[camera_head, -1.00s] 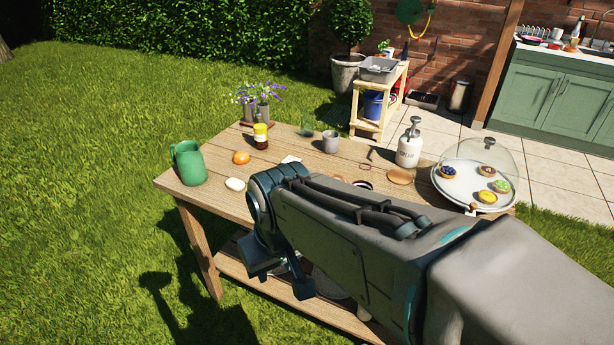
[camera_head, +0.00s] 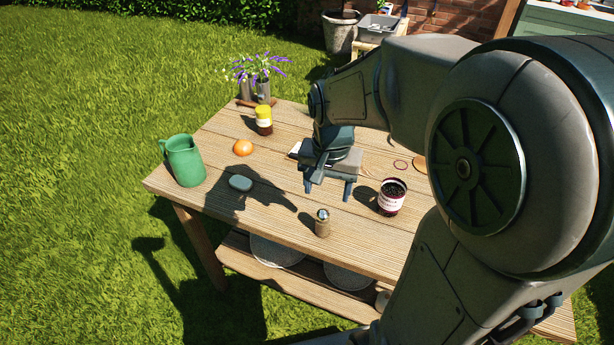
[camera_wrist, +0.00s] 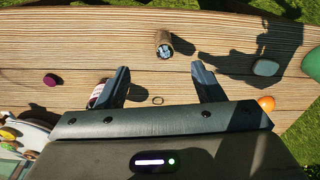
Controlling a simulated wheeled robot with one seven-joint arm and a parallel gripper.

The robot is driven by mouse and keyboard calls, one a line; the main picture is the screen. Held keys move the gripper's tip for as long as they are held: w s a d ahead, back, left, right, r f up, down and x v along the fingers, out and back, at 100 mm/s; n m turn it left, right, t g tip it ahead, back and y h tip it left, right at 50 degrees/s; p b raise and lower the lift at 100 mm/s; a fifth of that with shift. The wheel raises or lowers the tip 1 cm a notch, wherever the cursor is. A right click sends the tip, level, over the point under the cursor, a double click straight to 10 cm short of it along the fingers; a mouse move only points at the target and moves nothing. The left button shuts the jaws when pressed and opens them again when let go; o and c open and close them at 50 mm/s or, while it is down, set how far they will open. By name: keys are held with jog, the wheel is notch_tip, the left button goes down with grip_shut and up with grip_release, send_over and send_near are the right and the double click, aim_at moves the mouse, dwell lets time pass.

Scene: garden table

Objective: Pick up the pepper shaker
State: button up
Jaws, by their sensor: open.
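The pepper shaker (camera_head: 322,223) is a small brown cylinder with a shiny metal top, upright near the front edge of the wooden table (camera_head: 290,225). In the wrist view the pepper shaker (camera_wrist: 163,44) lies beyond my fingertips, roughly between their lines. My gripper (camera_head: 328,190) is open and empty, pointing down above the table, behind the shaker in the head view. Nothing touches the shaker.
A dark jar with a pale label (camera_head: 392,197) stands right of the shaker. A grey oval object (camera_head: 240,183), a green jug (camera_head: 184,160), an orange (camera_head: 243,147) and a yellow-lidded jar (camera_head: 264,120) stand to the left. Wood around the shaker is clear.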

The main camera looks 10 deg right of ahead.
aim_at(321, 211)
jog(key=w+f+m, duration=0.1)
jog(key=w+f, duration=0.1)
jog(key=w, duration=0.1)
jog(key=shift+f+m+g, duration=0.25)
jog(key=shift+m+g, duration=0.15)
jog(key=shift+w+f, duration=0.15)
jog(key=shift+f, duration=0.2)
notch_tip(321, 211, down, 8)
jog(key=shift+r, duration=0.15)
jog(key=shift+w+d+f, duration=0.1)
jog(key=shift+d+f, duration=0.1)
jog(key=shift+f, duration=1.15)
jog(key=shift+d+f, duration=0.15)
jog(key=shift+f, duration=1.2)
jog(key=c, duration=1.1)
